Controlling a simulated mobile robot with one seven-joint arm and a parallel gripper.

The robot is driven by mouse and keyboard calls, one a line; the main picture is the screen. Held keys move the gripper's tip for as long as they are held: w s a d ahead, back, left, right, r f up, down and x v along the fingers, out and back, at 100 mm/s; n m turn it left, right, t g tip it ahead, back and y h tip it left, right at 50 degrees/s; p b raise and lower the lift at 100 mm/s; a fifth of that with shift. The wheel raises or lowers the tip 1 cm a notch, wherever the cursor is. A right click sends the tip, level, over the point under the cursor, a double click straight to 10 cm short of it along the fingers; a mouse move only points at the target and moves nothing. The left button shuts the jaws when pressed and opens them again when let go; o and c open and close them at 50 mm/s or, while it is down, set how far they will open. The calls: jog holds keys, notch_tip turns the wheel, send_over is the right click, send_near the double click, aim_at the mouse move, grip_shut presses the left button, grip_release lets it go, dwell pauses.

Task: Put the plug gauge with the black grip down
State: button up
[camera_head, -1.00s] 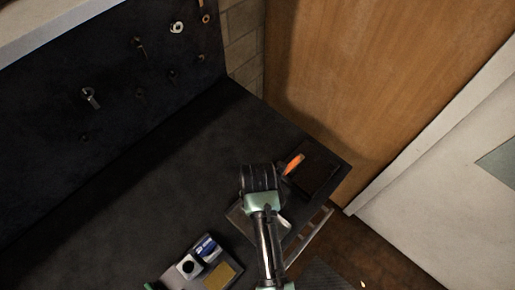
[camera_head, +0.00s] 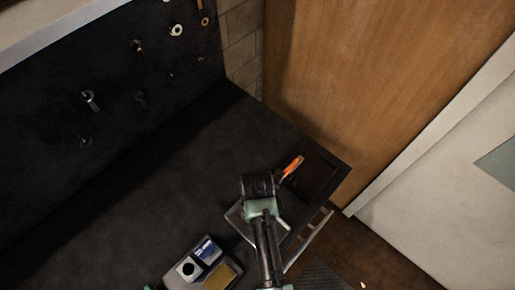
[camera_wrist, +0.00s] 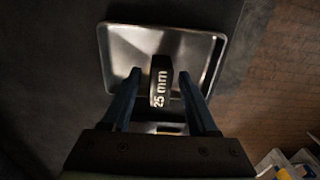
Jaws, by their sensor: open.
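The plug gauge (camera_wrist: 160,88) has a black grip marked "25 mm" in white. In the wrist view it is between my two fingers, with gaps visible on both sides, over a shallow metal tray (camera_wrist: 118,50). I cannot tell how firmly it rests on the tray floor. My gripper (camera_wrist: 160,76) is open around it. In the head view my gripper (camera_head: 258,186) is above the tray (camera_head: 237,222), and my wrist hides the gauge and much of the tray.
A dark, shallow tray (camera_head: 326,179) lies near the bench corner, with an orange-handled item (camera_head: 291,167) at its left. The bench (camera_head: 150,190) is clear at left. Tools hang on the dark backboard (camera_head: 60,95).

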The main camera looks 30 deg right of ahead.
jog(key=shift+r, duration=0.1)
notch_tip(320, 180, up, 12)
jog(key=b, duration=0.1)
jog(key=w+r+m+t+h, duration=0.2)
jog(key=w+r+m+t, duration=0.55)
jog(key=w+r, duration=0.8)
jog(key=w+a+r+m+t, duration=0.1)
jog(key=w+r+m+t, duration=0.15)
jog(key=r, duration=0.45)
jog(key=w+a+r+m+t, duration=0.15)
jog(key=r+t, duration=0.25)
jog(key=r, duration=0.4)
jog(key=s+a+r+m+t, duration=0.2)
jog(key=a+r+m+t, duration=0.15)
jog(key=r, duration=0.75)
jog(key=s+a+r+m+t, duration=0.2)
jog(key=s+r+t, duration=0.15)
jog(key=r, duration=0.65)
jog(key=s+a+r+m+t+y, duration=0.1)
jog(key=s+a+r+m+t, duration=0.1)
jog(key=s+r+m+t, duration=0.3)
jog(key=s+r+t, duration=0.1)
jog(key=s+r, duration=0.2)
jog(key=r, duration=0.4)
jog(key=shift+s+a+y, duration=0.25)
jog(key=shift+a+y, duration=0.05)
jog(key=shift+a, duration=0.05)
